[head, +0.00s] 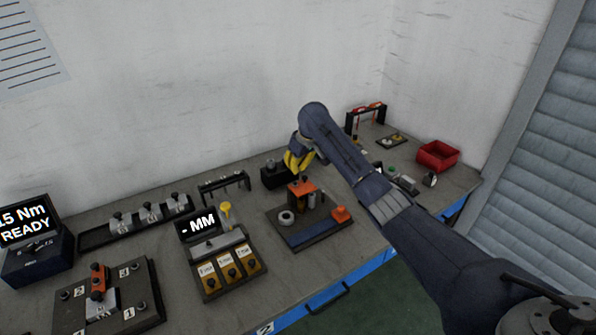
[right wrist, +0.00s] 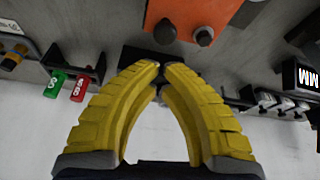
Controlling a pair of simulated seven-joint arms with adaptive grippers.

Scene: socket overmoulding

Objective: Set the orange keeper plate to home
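The orange plate (head: 301,187), which I take as the keeper plate, sits raised on a dark fixture (head: 318,237) in the middle of the bench. An orange plate with a round knob also shows at the top of the right wrist view (right wrist: 222,14). My right gripper (head: 294,166) has yellow fingers and hangs just behind the orange plate, apart from it. In the right wrist view its fingertips (right wrist: 160,67) come together in front of a dark block, with nothing clearly held. My left gripper is not in view.
A grey ring (head: 287,218) and an orange block (head: 341,214) are on the fixture. A black block (head: 274,175) stands close behind. A display unit (head: 200,225) is to the left, a red bin (head: 437,156) at the right.

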